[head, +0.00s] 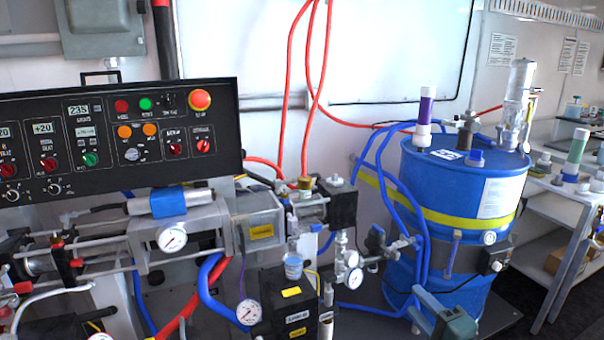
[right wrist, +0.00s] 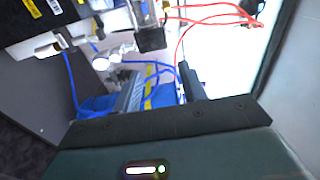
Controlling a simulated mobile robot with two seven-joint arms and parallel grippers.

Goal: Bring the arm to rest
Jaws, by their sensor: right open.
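My right gripper (head: 417,307) is at the lower right of the head view, in front of the base of the blue drum (head: 410,195). Its grey-green body enters from the bottom edge and its fingers point left. In the right wrist view its two dark fingers (right wrist: 160,88) stand apart. Nothing shows held between them; the drum and its yellow strap appear beyond. My left gripper is not seen in the head view.
Left of the gripper are the pump assembly (head: 285,300) with gauges and the black control panel (head: 115,135). Blue hoses (head: 385,170) run close behind it. A shelf bench (head: 565,190) stands at right. Open dark floor shows at the lower right.

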